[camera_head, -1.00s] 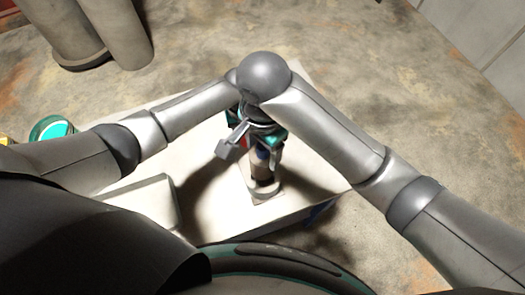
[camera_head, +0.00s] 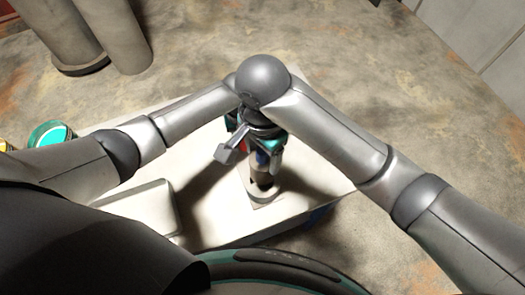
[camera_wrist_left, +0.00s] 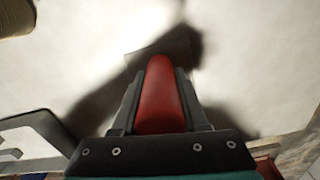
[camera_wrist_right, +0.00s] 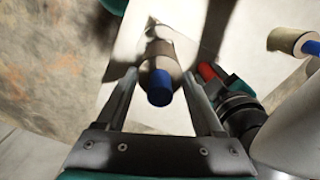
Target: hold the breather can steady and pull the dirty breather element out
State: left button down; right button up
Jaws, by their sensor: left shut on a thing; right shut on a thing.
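The small breather can (camera_head: 266,193) stands on a pale plate below my two grippers, largely hidden from the head. The dirty element, a dull cylinder with a blue end (camera_wrist_right: 160,88), lies between the fingers of my right gripper (camera_wrist_right: 160,85); its blue also shows in the head view (camera_head: 262,158). How far it sits inside the can cannot be told. My left gripper (camera_wrist_left: 160,75) is shut on a red handle-like piece (camera_wrist_left: 160,97) close beside the can. This piece also shows in the right wrist view (camera_wrist_right: 207,72). Its join to the can is hidden.
A white bench top (camera_head: 225,225) carries the work. A pale box-like tray (camera_head: 145,207) lies at its left, a teal-topped tin (camera_head: 50,134) behind. Another pale cylinder with a blue end (camera_wrist_right: 288,40) lies at the right wrist view's right. Large grey cylinders (camera_head: 112,35) stand behind.

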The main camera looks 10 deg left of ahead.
pick_arm(q)
jog(key=shift+c, duration=1.8)
grip_release()
notch_tip(320, 180, up, 12)
jog(key=shift+r, duration=0.1)
